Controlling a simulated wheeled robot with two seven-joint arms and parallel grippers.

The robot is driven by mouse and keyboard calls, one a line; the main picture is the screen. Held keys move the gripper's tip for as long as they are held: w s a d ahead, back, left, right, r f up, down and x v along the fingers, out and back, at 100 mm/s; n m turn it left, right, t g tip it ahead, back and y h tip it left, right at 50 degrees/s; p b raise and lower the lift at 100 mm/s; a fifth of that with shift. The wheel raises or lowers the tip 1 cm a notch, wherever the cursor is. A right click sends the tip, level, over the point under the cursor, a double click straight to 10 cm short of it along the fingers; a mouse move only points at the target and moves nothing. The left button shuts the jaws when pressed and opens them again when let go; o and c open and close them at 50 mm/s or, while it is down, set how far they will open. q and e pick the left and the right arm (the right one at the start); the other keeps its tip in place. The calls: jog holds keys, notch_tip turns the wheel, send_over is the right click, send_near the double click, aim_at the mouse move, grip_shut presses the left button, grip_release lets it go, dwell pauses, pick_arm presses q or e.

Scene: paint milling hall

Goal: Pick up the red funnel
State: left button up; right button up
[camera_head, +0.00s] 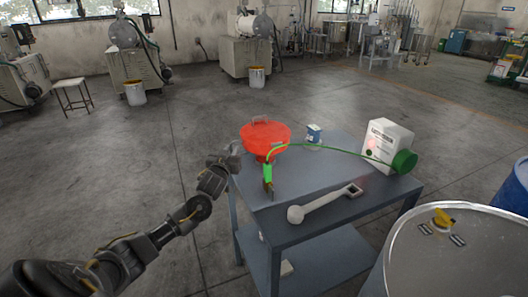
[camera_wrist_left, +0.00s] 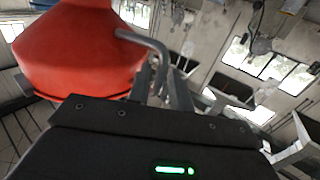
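The red funnel (camera_head: 265,136) stands at the back left of the grey-blue table (camera_head: 330,176), with a thin grey loop handle at its top. It also fills the upper left of the left wrist view (camera_wrist_left: 75,50), where a bent grey handle reaches toward my fingers. My left gripper (camera_head: 234,152) is just left of the funnel, near the table's left corner. In the left wrist view its fingers (camera_wrist_left: 165,88) are close to the handle, partly hidden by the dark gripper body. I cannot tell whether they touch it or are open. My right gripper is not in view.
A green clip (camera_head: 267,173) below the funnel joins a green cable to a green reel (camera_head: 404,162) by a white box (camera_head: 386,141). A small blue container (camera_head: 314,134) and a grey wrench-like tool (camera_head: 325,203) are on the table. A drum (camera_head: 450,265) stands at right front.

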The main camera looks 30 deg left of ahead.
pick_arm(q)
jog(key=x, duration=0.2)
jog(key=shift+w+a, duration=0.15)
jog(key=shift+w, duration=0.1)
jog(key=shift+w+a, duration=0.1)
jog(key=shift+w, duration=0.2)
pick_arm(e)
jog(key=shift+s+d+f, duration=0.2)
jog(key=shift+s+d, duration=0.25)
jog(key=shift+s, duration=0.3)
pick_arm(q)
grip_shut()
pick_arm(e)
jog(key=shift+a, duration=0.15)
pick_arm(q)
jog(key=shift+r, duration=0.2)
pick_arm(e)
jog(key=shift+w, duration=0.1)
